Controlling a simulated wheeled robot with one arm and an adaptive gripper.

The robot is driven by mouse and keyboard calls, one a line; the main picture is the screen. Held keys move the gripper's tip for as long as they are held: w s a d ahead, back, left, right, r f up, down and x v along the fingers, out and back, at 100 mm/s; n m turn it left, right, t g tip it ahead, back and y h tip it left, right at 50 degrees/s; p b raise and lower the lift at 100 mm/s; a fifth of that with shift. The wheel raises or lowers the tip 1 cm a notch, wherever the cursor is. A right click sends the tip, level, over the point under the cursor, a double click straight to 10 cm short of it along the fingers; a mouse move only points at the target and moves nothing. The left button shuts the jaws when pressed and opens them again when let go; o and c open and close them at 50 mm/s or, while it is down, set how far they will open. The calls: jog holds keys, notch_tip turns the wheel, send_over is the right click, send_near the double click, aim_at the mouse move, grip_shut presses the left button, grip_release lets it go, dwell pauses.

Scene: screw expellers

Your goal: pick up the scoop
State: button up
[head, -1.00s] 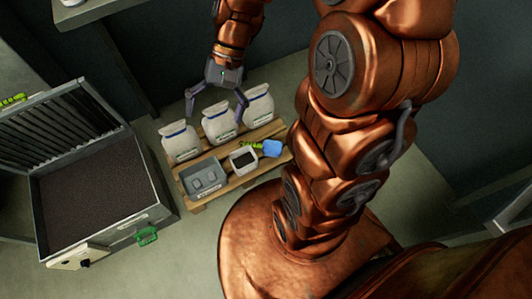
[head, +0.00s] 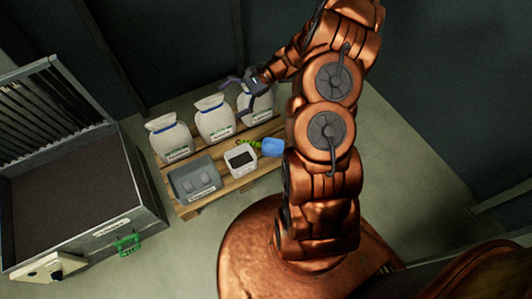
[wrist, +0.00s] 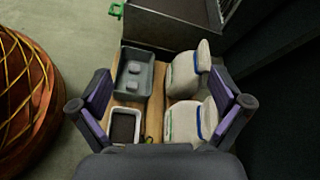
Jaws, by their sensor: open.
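The scoop has a blue bowl (head: 272,147) and a green handle (head: 249,143). It lies at the right side of the wooden pallet (head: 238,184), beside a small white tub (head: 241,160) with dark contents. My arm partly covers the blue end's right side. My gripper (head: 243,94) is open and empty, with purple fingers, above the sacks and behind the scoop. In the wrist view the open fingers (wrist: 160,97) frame the pallet. Only a bit of green shows there beside the tub (wrist: 125,125); the blue part is hidden.
Several white sacks (head: 214,118) stand along the pallet's back. A grey bin (head: 194,181) sits at its front left. A large open metal box (head: 110,235) with a green handle (head: 128,244) stands at left. Dark walls close the back. Floor in front is free.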

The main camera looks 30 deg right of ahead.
jog(key=d+f+m+t+b, duration=0.25)
jog(key=d+f, duration=0.25)
jog(key=f, duration=0.5)
jog(key=d+f+m+t+b, duration=0.2)
jog(key=d+f+m+b, duration=0.25)
jog(key=f, duration=0.55)
jog(key=m+t+h+b, duration=0.3)
jog(key=m+b, duration=0.1)
send_near(264, 145)
jog(key=shift+w+a+g, duration=0.25)
jog(key=shift+w+a, duration=0.1)
jog(key=shift+w, duration=0.25)
jog(key=shift+f, duration=0.25)
jog(key=shift+w+a+f+b, duration=0.15)
jog(key=shift+a+f+b, duration=0.05)
jog(key=shift+b, duration=0.1)
jog(key=shift+b+x, duration=1.75)
jog(key=shift+x, duration=1.7)
jog(key=shift+w+r, duration=0.1)
jog(key=c, duration=1.3)
